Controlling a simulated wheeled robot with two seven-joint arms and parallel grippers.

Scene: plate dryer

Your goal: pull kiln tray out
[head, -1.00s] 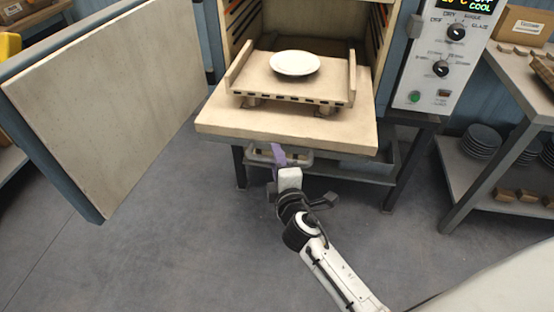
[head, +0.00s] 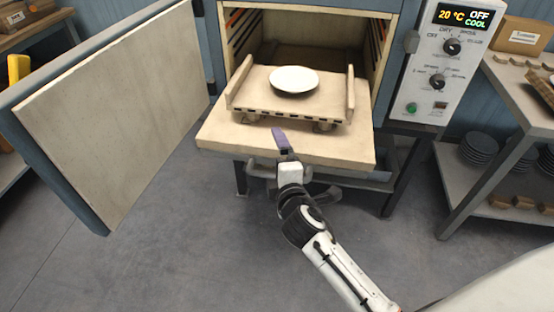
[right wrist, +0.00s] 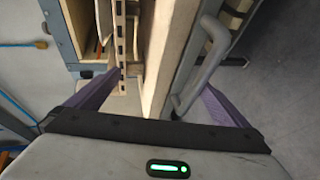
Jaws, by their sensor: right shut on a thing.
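The kiln tray (head: 230,136) is a thick beige slab at the mouth of the open kiln, with its front part outside. A grey bar handle (head: 262,170) is on its front; the handle also shows in the right wrist view (right wrist: 200,68). A beige rack (head: 246,102) with side rails sits on the slab and carries a white plate (head: 294,79). My right gripper (head: 284,148) is at the tray's front edge, one purple finger over the slab's top. In the right wrist view its fingers straddle the slab edge and handle. My left gripper is out of view.
The kiln door (head: 115,115) stands swung open on the left. The control panel (head: 446,65) on the right reads 20 °C, OFF, COOL. A shelf with dark stacked plates (head: 479,146) stands further right. The floor (head: 190,250) before the kiln is clear.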

